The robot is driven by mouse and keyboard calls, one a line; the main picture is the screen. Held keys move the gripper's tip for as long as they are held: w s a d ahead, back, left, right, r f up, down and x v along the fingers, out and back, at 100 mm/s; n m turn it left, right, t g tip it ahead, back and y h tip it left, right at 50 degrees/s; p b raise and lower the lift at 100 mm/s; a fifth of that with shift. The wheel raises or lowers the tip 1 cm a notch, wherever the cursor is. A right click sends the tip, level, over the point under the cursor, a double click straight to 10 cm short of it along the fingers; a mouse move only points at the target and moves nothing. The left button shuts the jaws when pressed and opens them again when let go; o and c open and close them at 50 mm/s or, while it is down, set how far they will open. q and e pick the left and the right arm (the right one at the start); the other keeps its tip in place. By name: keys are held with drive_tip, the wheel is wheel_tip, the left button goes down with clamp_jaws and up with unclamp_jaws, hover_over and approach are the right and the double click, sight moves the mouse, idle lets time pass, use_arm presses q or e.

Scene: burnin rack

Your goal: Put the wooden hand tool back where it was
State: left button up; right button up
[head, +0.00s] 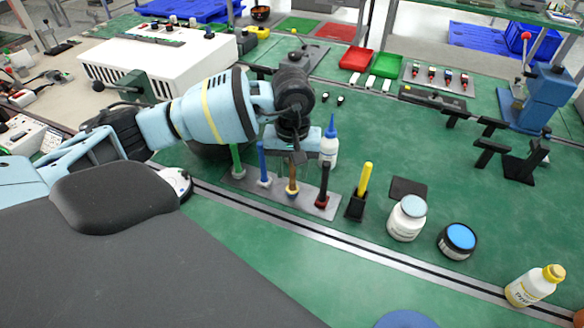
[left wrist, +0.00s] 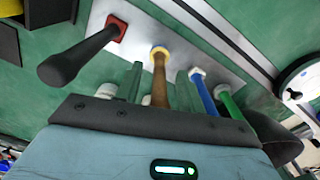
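The wooden hand tool (head: 292,178) has a brown handle and a yellowish collar at its foot. It stands upright in a grey plate (head: 238,178), between the blue-handled tool (head: 263,165) and the black-handled tool with a red foot (head: 323,185). My left gripper (head: 293,160) is over it, pointing down. In the left wrist view the wooden handle (left wrist: 159,80) is between the two fingers of the left gripper (left wrist: 158,78), with a narrow gap seen on each side. The top of the handle is hidden by the gripper body. My right gripper is not in view.
A green-handled tool (head: 236,160) stands at the plate's left end. A yellow-handled tool in a black holder (head: 356,206), a white bottle with a blue tip (head: 329,148) and a white jar (head: 407,220) stand nearby. A metal rail (head: 300,230) runs in front.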

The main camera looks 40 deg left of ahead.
use_arm(q)
wheel_tip(320, 180, up, 12)
drive_tip(key=shift+f, duration=0.1)
